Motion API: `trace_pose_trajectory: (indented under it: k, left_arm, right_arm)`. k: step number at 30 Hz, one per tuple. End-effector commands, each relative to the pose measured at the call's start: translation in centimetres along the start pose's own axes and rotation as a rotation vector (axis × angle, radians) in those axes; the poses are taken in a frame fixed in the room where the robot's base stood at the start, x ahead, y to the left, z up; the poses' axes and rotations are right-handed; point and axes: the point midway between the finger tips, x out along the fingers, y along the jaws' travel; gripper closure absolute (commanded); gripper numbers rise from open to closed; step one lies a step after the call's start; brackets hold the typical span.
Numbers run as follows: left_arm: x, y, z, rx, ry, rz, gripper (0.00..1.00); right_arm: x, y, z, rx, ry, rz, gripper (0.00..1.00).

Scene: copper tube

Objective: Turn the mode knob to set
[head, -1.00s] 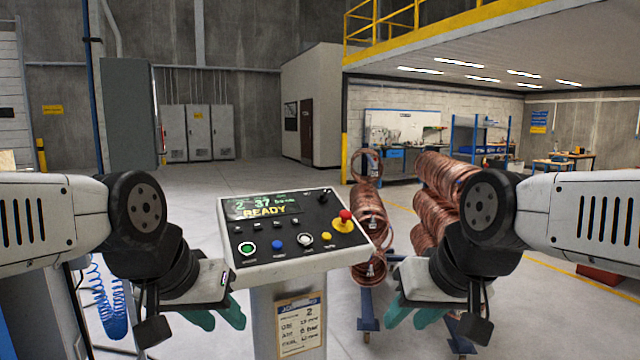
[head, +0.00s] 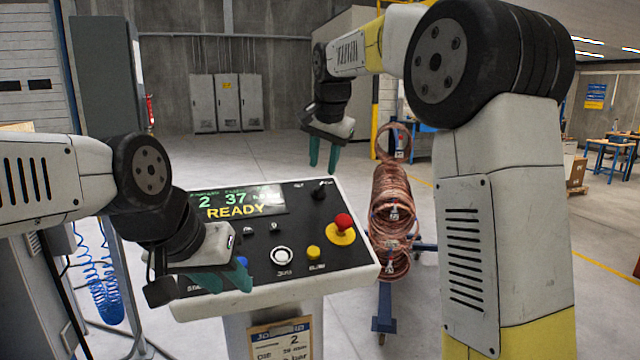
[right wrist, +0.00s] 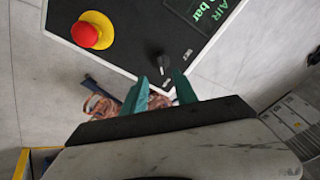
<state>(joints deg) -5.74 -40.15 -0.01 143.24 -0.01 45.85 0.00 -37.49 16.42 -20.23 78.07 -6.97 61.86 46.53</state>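The mode knob (head: 319,191) is a small black knob near the upper right corner of the sloped control panel (head: 300,215). The knob also shows in the right wrist view (right wrist: 157,61); its small labels are hard to read. My right gripper (head: 322,158) hangs fingers-down above and behind that corner, open and empty. In the right wrist view its teal fingertips (right wrist: 160,84) are apart, with the knob beyond the gap, not between them. My left gripper (head: 228,282) looks open and empty at the panel's front left, hiding part of the lower button row.
A red emergency stop (head: 343,222) on a yellow base sits at the panel's right, close to the knob. White (head: 281,256) and yellow (head: 314,252) buttons lie lower. The display (head: 238,204) reads READY. Copper coils (head: 391,205) stand right of the console.

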Motion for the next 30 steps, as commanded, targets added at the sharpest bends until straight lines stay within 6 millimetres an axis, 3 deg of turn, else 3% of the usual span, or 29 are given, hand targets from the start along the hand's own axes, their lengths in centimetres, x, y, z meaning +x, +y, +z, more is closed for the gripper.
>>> trace_pose_trajectory:
  k: [15,26,30]
  left_arm:
    - [0.0,0.0,0.0,0.000,-0.001,0.000,0.64]
    - [0.0,0.0,0.0,0.000,-0.001,0.000,0.64]
    - [0.0,0.0,0.0,0.000,0.000,0.000,0.64]
  right_arm:
    - [7.0,-0.2,-0.1,0.004,0.002,0.003,0.65]
    - [7.7,-0.2,-0.1,0.003,0.003,0.001,0.65]
    - [7.7,-0.2,-0.1,0.003,0.003,0.001,0.89]
